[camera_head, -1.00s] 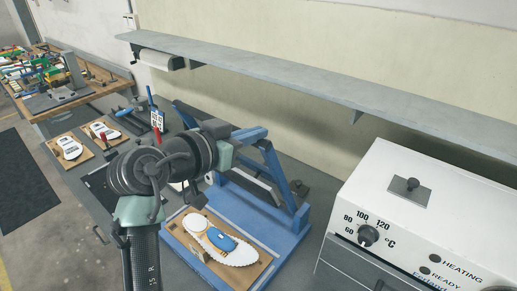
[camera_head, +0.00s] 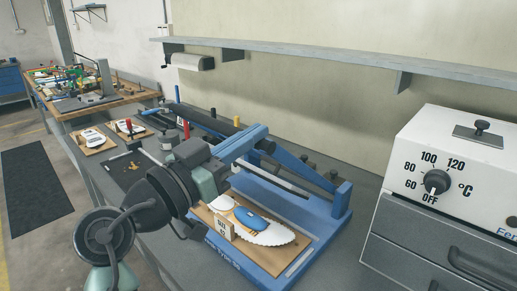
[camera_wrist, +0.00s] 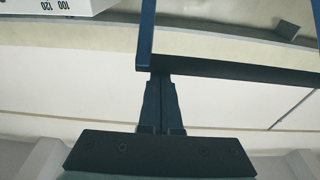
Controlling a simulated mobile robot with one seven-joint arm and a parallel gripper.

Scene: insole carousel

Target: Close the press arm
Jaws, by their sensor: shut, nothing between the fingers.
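The blue press (camera_head: 325,228) stands on the bench, right of my arm. Its blue press arm (camera_head: 300,165) runs slantwise from the rear right hinge toward my wrist, above the base; its exact angle is hard to tell. A white insole (camera_head: 278,235) with a blue pad (camera_head: 250,218) lies on a wooden board on the press base, uncovered from this side. My gripper (camera_wrist: 160,78) is shut and empty in the wrist view. Its tips appear close to a dark blue bar (camera_wrist: 235,70); contact cannot be told.
A white heating unit (camera_head: 455,160) stands close at the right. A grey shelf (camera_head: 320,57) runs along the wall above. More insole boards (camera_head: 92,140) and a cluttered table (camera_head: 95,98) are at the left. Open floor with a dark mat (camera_head: 36,182) lies front left.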

